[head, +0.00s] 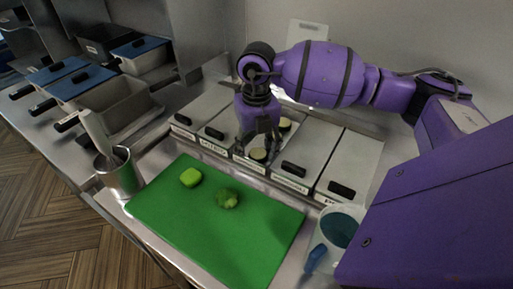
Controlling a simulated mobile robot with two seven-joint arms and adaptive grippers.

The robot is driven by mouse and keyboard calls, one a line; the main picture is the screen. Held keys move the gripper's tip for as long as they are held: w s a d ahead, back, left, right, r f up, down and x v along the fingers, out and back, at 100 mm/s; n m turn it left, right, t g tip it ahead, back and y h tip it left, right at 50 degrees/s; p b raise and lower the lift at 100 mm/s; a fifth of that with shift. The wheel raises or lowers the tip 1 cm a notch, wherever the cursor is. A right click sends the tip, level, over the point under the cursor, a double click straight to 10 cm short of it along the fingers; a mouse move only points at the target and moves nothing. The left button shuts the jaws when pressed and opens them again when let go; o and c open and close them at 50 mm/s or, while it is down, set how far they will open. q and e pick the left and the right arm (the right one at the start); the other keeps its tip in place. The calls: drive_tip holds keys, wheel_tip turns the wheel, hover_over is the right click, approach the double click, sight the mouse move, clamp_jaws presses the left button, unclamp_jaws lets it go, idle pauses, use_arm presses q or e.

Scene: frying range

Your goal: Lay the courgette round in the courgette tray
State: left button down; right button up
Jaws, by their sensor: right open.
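A pale courgette round with a dark rim (258,156) lies at the front of an open tray (248,166) in the row behind the green board. My right gripper (257,148) is open, pointing down over the front of this tray. The round shows just below and between its fingertips; I cannot tell whether they touch it. A second courgette round (285,124) lies farther back in the same tray. The gripper and wrist hide part of the tray, and its label is too small to read. My left gripper is not in view.
Lidded trays with black handles (293,170) flank the open one. The green board (215,235) in front holds a light green piece (190,177) and a broccoli floret (228,198). A metal utensil pot (120,175) stands left; a bluish container (340,228) stands right.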

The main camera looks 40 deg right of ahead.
wheel_tip(320, 180, up, 12)
idle(0.6)
